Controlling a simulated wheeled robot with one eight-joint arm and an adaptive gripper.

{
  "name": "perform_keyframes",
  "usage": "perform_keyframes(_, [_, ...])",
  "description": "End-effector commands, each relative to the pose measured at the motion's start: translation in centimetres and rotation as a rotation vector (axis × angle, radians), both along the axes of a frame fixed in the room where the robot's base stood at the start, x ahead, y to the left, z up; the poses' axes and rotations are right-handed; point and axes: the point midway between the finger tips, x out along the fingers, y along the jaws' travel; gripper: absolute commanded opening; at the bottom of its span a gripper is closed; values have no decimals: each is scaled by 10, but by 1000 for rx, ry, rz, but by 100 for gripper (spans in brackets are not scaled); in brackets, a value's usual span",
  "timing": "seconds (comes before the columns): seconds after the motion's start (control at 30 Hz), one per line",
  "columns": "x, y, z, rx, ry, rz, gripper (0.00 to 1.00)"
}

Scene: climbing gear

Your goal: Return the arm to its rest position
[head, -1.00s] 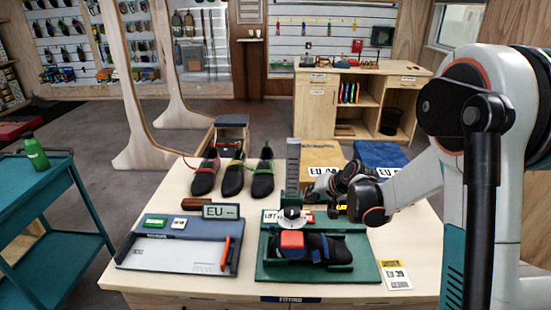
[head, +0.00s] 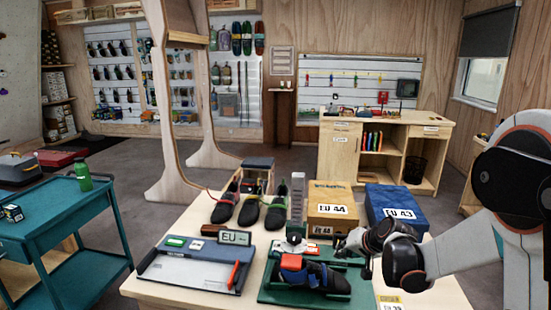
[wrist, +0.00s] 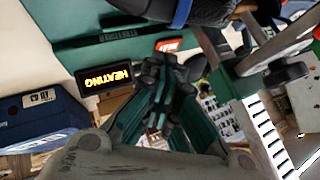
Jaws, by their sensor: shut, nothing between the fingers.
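My gripper (head: 350,243) is shut and empty, held over the right side of the bench behind the green fitting fixture (head: 268,296). It also shows in the wrist view, where its dark fingers (wrist: 165,85) are together. My arm reaches in from the right and its links partly hide the gripper in the head view. A lit display reading HEATING (wrist: 105,77) shows left of the fingers in the wrist view.
The EU 44 box (head: 333,200) and the blue EU 43 box (head: 397,203) stand behind my gripper. Several shoes (head: 249,212) stand at the back left of the bench. A measuring tray (head: 190,272) lies front left. A teal cart (head: 60,215) stands at left.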

Motion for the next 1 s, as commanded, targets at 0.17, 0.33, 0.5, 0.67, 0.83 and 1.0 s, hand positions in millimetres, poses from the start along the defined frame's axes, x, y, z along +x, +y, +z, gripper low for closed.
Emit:
perform_keyframes(0.17, [-13,2,15,-22,3,6,0])
perform_keyframes(0.33, [-30,5,33,-50,8,14,0])
perform_keyframes(0.5, [-56,10,57,-91,14,25,0])
perform_keyframes(0.67, [-97,15,85,-149,22,42,0])
perform_keyframes(0.83, [-145,18,109,-215,29,62,0])
perform_keyframes(1.0, [-194,20,124,-281,35,78,0])
